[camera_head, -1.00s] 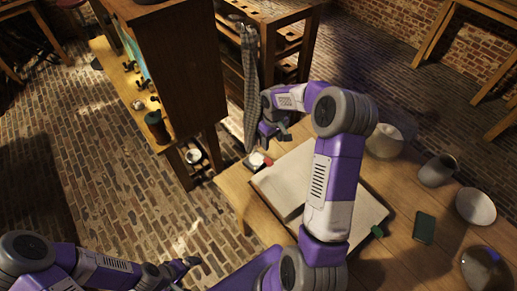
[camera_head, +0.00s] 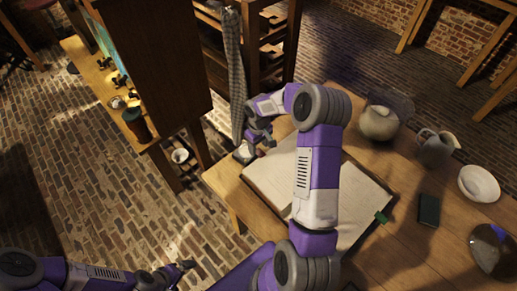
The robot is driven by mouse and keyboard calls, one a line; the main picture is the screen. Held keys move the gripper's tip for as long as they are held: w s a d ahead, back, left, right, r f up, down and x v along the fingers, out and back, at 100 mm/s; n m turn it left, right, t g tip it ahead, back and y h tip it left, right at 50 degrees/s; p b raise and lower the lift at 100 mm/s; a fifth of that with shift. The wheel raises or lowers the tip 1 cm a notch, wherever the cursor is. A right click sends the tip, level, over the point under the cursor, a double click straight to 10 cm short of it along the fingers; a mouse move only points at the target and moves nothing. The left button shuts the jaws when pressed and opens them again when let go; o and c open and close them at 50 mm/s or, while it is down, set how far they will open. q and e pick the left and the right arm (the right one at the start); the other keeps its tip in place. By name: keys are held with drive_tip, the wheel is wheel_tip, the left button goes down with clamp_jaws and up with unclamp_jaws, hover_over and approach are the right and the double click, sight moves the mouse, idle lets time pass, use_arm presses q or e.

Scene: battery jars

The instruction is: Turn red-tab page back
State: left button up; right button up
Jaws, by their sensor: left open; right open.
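An open book (camera_head: 350,236) with pale pages lies on the wooden table. Its left page (camera_head: 272,178) shows faint lines and looks nearly flat. A small red tab (camera_head: 260,153) shows at the book's far left edge, partly hidden by my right gripper. A green tab (camera_head: 381,217) sticks out at the right edge. My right gripper (camera_head: 254,141) is open at the far left edge of the book, close to the red tab; I cannot tell whether it touches. My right arm hides the middle of the book. My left gripper (camera_head: 180,274) is open and empty, left of the table.
On the table (camera_head: 408,255) right of the book are a round pot (camera_head: 381,123), a jug (camera_head: 437,144), a white bowl (camera_head: 479,183), a dark green booklet (camera_head: 429,210) and a dark bowl (camera_head: 491,249). A tall wooden cabinet (camera_head: 160,65) stands beyond the table's left end.

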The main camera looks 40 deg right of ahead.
drive_tip(key=shift+f, duration=0.75)
clamp_jaws()
